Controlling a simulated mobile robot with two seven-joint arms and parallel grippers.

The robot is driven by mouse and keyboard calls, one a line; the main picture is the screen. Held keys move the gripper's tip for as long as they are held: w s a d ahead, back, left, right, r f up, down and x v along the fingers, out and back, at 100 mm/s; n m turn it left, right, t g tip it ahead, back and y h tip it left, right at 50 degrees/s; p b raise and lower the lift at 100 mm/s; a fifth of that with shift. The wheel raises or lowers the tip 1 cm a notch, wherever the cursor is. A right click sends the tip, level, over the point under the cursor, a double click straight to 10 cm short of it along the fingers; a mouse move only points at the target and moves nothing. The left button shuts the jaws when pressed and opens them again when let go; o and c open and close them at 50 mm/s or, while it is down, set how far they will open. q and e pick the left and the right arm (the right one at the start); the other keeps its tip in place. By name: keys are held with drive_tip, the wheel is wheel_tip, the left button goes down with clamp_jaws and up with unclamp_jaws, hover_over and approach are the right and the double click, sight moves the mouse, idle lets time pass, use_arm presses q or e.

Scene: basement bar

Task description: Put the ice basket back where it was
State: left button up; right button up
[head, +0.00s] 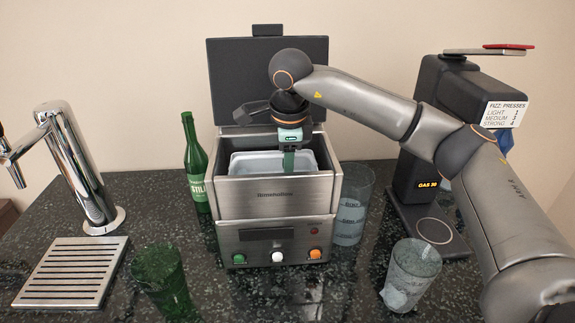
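A silver ice machine (262,196) stands at the middle of the counter with its dark lid (235,80) raised. The pale, translucent ice basket (252,163) sits inside its open top, low in the well, with its rim showing. My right gripper (288,165) points down into the well at the basket's right part. A narrow green piece shows at the fingertips, at the basket. I cannot tell whether the fingers are closed on the basket, because they are small and seen from one side. My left gripper is out of view.
A green bottle (195,165) stands left of the machine and a tall clear container (350,205) right of it. A green glass (163,280) and a clear glass (411,273) stand in front. A tap (75,165), drip tray (70,272) and black fizz machine (440,130) flank them.

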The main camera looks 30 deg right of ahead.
drive_tip(key=shift+r, duration=0.15)
wheel_tip(320, 180, up, 12)
drive_tip(key=s+a, duration=0.1)
drive_tip(key=s, duration=0.1)
idle(1.5)
